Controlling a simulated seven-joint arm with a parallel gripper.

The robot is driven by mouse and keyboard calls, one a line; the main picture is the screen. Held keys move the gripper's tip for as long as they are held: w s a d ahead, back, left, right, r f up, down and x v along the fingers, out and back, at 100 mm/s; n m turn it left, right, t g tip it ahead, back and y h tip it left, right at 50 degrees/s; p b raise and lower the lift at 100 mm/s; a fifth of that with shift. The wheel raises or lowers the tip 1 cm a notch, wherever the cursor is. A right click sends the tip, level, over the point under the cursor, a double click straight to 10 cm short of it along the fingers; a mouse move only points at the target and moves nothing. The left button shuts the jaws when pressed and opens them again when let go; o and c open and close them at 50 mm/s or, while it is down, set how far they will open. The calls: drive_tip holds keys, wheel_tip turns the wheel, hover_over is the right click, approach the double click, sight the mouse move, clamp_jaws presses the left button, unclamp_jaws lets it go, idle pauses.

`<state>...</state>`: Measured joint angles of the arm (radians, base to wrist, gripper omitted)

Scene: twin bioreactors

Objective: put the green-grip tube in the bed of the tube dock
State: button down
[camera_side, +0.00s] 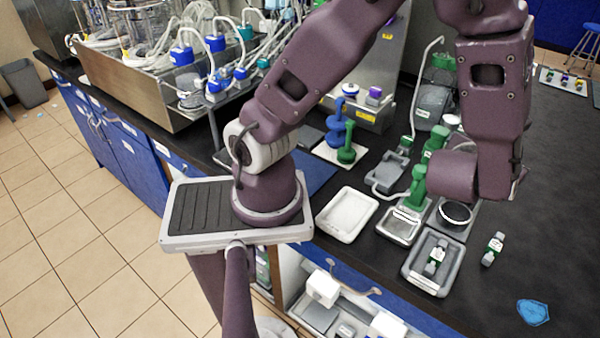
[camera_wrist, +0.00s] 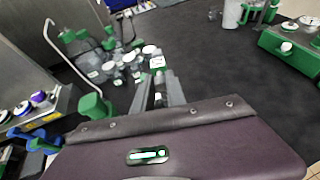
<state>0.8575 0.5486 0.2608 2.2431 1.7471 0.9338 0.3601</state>
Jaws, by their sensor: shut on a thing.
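In the side view my wrist hides my gripper. In the wrist view my gripper (camera_wrist: 160,80) is shut on a small grey piece (camera_wrist: 158,98), mostly hidden between the fingers. A white and green patch shows at its far end; I cannot tell whether it belongs to the piece. I cannot tell for sure which thing is the green-grip tube. A pale bent tube with a small green grip (camera_side: 405,143) is at a grey holder (camera_side: 389,170), perhaps the tube dock. A grey piece with a green-white band (camera_side: 492,249) lies on the bench; a similar one lies in a grey tray (camera_side: 408,274).
Green upright handles (camera_side: 418,187) stand left of my wrist. A white tray (camera_side: 347,214) lies near the bench edge. Several bottles (camera_wrist: 110,68) stand left of my fingers in the wrist view. A blue cloth (camera_side: 533,312) lies at the front right; the bench at right is mostly clear.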

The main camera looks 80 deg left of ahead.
wheel_tip(320, 180, up, 4)
drive_tip(key=d+f+m+t+h, duration=0.1)
drive_tip(key=d+m+t+h, duration=0.1)
drive_tip(key=d+m+h, duration=0.1)
drive_tip(key=w+a+r+n+g+y, duration=0.3)
drive_tip(key=a+n+g+y, duration=0.5)
drive_tip(key=a, duration=0.3)
drive_tip(key=s+a+f+n+g, duration=0.1)
drive_tip(key=s+a+n+g, duration=0.5)
drive_tip(key=a, duration=0.3)
drive_tip(key=s+a+f+n+g, duration=0.2)
drive_tip(key=s+a+n+g, duration=0.35)
drive_tip(key=a, duration=0.45)
hover_over(306, 178)
wheel_tip(306, 178, down, 13)
drive_tip(key=shift+t, duration=0.35)
wheel_tip(306, 178, down, 8)
drive_tip(key=shift+f, duration=0.35)
